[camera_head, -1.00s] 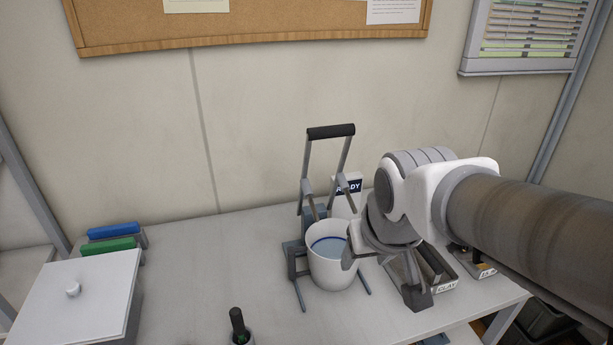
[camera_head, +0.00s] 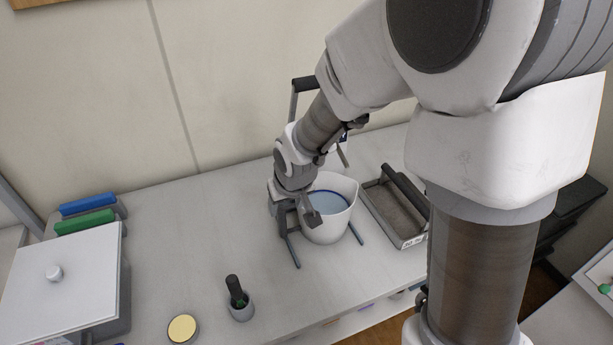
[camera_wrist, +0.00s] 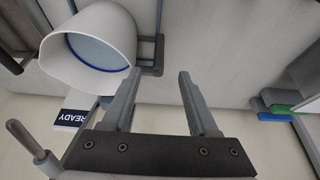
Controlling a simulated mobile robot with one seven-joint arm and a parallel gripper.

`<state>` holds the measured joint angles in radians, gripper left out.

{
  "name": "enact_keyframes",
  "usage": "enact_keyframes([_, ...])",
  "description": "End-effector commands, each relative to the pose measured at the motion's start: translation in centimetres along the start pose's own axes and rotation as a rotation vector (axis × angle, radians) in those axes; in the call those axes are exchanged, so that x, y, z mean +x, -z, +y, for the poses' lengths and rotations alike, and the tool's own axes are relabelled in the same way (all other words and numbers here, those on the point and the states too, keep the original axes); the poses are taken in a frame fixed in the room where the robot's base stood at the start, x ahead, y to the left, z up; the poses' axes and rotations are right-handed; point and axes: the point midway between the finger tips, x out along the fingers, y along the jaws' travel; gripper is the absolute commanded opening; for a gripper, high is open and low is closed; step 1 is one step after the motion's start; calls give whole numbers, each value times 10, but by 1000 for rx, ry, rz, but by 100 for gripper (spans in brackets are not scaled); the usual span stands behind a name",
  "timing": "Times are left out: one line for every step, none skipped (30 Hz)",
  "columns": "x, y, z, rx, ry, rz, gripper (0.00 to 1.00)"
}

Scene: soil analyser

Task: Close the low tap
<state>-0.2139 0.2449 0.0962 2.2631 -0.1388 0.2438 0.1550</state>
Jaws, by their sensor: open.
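I cannot pick out a tap for certain in either view. My gripper (camera_head: 300,208) is at the left side of the white bucket (camera_head: 330,222), in front of the grey stand. In the wrist view my gripper's two fingers (camera_wrist: 160,82) are apart with nothing between them. The bucket (camera_wrist: 90,42) shows there at the upper left, holding pale blue liquid, its rim left of the fingers. A grey rod with a rounded end (camera_wrist: 25,140) shows at the lower left. My arm hides much of the stand and its black-gripped lever (camera_head: 304,84) in the head view.
A grey tray (camera_head: 398,215) lies right of the bucket. A dark-handled tool in a small cup (camera_head: 238,300), a yellow-topped disc (camera_head: 182,329), a lidded white box (camera_head: 65,280) and blue and green handles (camera_head: 86,212) are to the left. The middle-left bench is clear.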

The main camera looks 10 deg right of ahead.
Motion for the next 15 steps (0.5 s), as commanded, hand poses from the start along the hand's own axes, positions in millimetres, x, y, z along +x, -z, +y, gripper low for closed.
enact_keyframes([11, -2, -1, -1, 1, -5, 60])
enact_keyframes([16, -2, -1, -1, 1, -4, 60])
enact_keyframes([23, -2, 0, -2, 0, -5, 60])
enact_keyframes([28, -2, 0, -2, 0, -5, 60])
enact_keyframes([33, -2, 0, -2, 0, -5, 60])
enact_keyframes([39, -2, 0, -1, 0, -4, 60])
enact_keyframes([44, -2, 0, -1, 0, -5, 60])
enact_keyframes([49, -1, 0, 0, 0, -3, 60])
enact_keyframes([55, -2, 0, 0, 0, -4, 60])
enact_keyframes([60, -2, 0, -1, 0, -4, 60])
enact_keyframes([64, -2, 0, -1, 0, -4, 60])
enact_keyframes([68, -1, 0, -1, 0, -2, 60])
enact_keyframes([71, -1, 0, -1, 0, -2, 60])
enact_keyframes([74, -1, 0, -1, 0, -3, 60])
enact_keyframes([76, -1, 0, -1, 0, -2, 60])
